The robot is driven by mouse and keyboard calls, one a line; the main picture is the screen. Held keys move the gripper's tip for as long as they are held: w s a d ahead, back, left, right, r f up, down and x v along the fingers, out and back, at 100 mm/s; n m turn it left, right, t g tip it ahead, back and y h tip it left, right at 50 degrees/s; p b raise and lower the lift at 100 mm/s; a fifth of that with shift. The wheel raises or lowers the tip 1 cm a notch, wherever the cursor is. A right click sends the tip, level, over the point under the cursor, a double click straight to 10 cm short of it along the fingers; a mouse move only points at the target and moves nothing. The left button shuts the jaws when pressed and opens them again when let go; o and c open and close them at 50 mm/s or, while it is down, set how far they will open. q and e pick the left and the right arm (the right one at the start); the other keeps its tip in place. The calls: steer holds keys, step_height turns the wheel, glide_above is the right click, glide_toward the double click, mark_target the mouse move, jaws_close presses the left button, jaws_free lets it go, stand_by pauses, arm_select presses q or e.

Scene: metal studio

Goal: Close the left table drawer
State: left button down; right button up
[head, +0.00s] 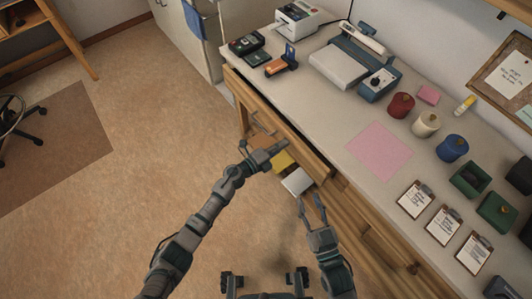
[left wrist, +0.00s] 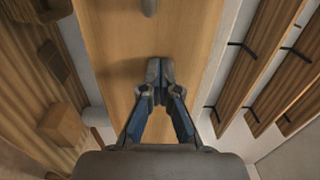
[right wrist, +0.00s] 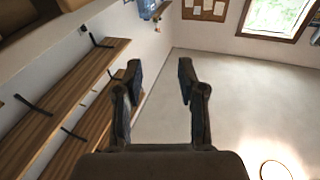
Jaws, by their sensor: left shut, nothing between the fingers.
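The left table drawer (head: 318,166) stands partly out from under the long worktable (head: 335,147), with a dark gap behind its wooden front. My left gripper (head: 283,147) is shut and empty at the drawer front. In the left wrist view its closed fingertips (left wrist: 154,68) are over a flat wooden panel with a round knob (left wrist: 148,6); whether they touch it I cannot tell. My right gripper (head: 313,200) is open and empty, lower and to the right, in front of the table's lower drawers. Its spread fingers also show in the right wrist view (right wrist: 160,80).
The tabletop holds a scale, a printer, spools, clipboards and a pink sheet (head: 380,150). A yellow item (head: 283,160) and a white item (head: 297,181) show below the drawer. Other wooden drawers (head: 375,235) line the front.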

arm_select(q)
steer(key=b+x, duration=0.1)
steer(key=x, duration=0.3)
steer(key=shift+d+f, duration=0.1)
steer(key=shift+d, duration=0.3)
steer(key=shift+w+a+r, duration=0.15)
steer(key=shift+r, duration=0.25)
arm_select(e)
steer(key=r+t, duration=0.1)
steer(key=r, duration=0.1)
steer(key=s+r+t, duration=0.1)
steer(key=t, duration=0.1)
steer(key=shift+a+r+y, duration=0.15)
steer(key=shift+r+y, duration=0.2)
steer(key=shift+y, duration=0.05)
